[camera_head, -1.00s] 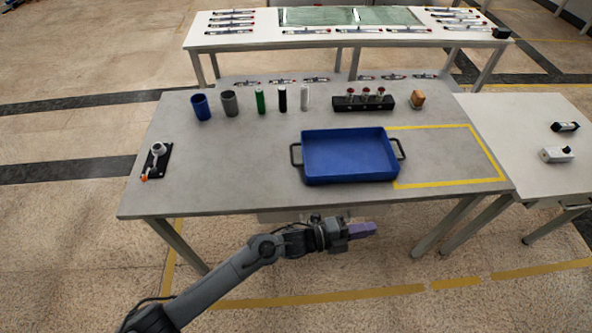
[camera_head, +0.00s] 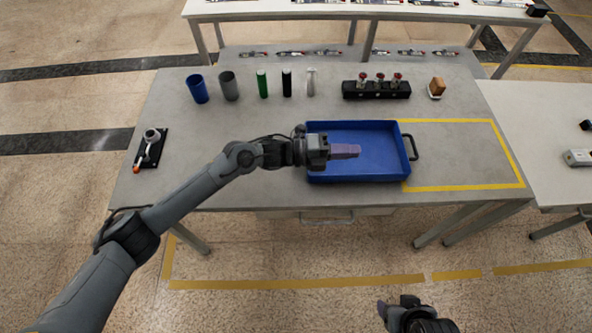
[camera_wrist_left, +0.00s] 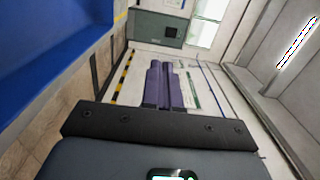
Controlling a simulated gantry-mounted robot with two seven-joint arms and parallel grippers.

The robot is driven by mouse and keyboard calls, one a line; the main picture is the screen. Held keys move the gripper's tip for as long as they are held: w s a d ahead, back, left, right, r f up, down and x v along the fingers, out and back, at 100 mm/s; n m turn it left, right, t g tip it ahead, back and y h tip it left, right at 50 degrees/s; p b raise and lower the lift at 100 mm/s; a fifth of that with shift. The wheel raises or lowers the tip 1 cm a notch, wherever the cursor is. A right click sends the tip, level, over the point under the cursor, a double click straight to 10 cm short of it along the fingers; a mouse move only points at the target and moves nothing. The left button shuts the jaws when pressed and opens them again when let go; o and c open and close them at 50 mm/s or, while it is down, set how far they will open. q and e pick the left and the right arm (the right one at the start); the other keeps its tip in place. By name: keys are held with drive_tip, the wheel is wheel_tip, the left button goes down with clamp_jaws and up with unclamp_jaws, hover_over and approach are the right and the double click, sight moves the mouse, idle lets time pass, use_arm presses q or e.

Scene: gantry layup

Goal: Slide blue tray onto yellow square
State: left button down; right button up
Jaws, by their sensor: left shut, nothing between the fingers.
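The blue tray (camera_head: 375,172) lies on the grey table, its right part against or over the left end of the yellow outlined square (camera_head: 492,150). Its right handle (camera_head: 413,147) shows; its left one is hidden behind my gripper. My left gripper (camera_head: 352,151) has purple fingers, shut and empty, and appears in front of the tray's left part; I cannot tell whether it touches. In the left wrist view the shut fingers (camera_wrist_left: 165,85) point away from a blue tray wall (camera_wrist_left: 50,50) at the left. Part of my right gripper (camera_head: 384,310) shows at the bottom edge; its jaw state is unclear.
Cups (camera_head: 198,89) and slim cylinders (camera_head: 262,84) stand along the back of the table. A white table (camera_head: 545,140) adjoins at right. The square's inside is clear right of the tray.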

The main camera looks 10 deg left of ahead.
use_arm(q)
drive_tip(key=v, duration=1.3)
drive_tip(key=f, duration=0.3)
drive_tip(key=f+b, duration=0.1)
drive_tip(key=f, duration=0.3)
drive_tip(key=a+f, duration=0.1)
drive_tip(key=f, duration=0.2)
drive_tip(key=shift+s+f, duration=0.1)
drive_tip(key=shift+f, duration=0.1)
drive_tip(key=shift+d+r, duration=0.15)
drive_tip(key=shift+d, duration=0.4)
